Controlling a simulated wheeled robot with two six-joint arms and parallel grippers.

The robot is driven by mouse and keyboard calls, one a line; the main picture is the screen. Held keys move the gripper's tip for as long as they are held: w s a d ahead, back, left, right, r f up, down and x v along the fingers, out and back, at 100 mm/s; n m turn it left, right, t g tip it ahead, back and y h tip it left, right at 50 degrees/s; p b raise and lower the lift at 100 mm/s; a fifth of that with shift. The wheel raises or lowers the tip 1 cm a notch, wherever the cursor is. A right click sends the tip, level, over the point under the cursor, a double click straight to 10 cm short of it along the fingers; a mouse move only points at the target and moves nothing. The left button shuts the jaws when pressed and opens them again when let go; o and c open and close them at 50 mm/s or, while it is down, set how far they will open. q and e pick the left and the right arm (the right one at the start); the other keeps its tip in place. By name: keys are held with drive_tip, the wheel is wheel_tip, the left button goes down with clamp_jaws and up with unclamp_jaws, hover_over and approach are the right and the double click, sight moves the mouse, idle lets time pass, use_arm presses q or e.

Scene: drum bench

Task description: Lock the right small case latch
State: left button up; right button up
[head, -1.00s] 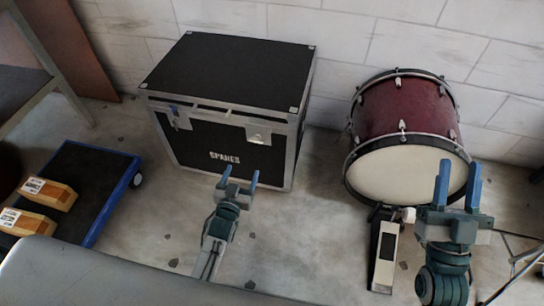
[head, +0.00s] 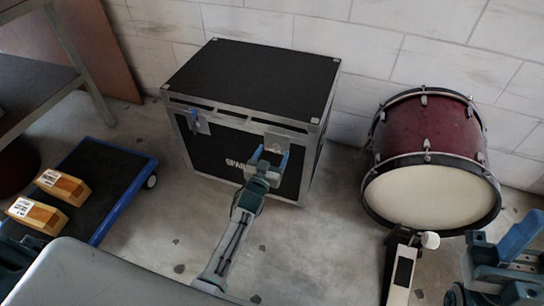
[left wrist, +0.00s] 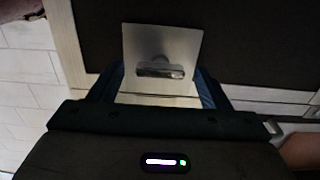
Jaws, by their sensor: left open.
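The black case (head: 225,155) with metal edges and "SPARES" on its front stands by the wall, lid down. Its right latch (head: 278,145) is a pale metal plate on the upper front, partly hidden by my left gripper. My left gripper (head: 268,157) is open and empty, with its blue fingers in front of this latch. In the left wrist view the latch plate (left wrist: 161,45) shows a small metal knob between the fingers (left wrist: 158,85); I cannot tell whether they touch it. The left latch (head: 197,123) has blue on it. My right gripper (head: 502,245) is at the lower right, its opening unclear.
A red bass drum (head: 430,155) with a pedal (head: 402,270) stands right of the case. A blue-edged dolly (head: 112,190) carrying wooden blocks (head: 62,186) is at the left. Bare floor lies between the case and the drum.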

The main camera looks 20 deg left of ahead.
use_arm(q)
drive_tip(key=shift+w, duration=0.15)
drive_tip(key=c, duration=1)
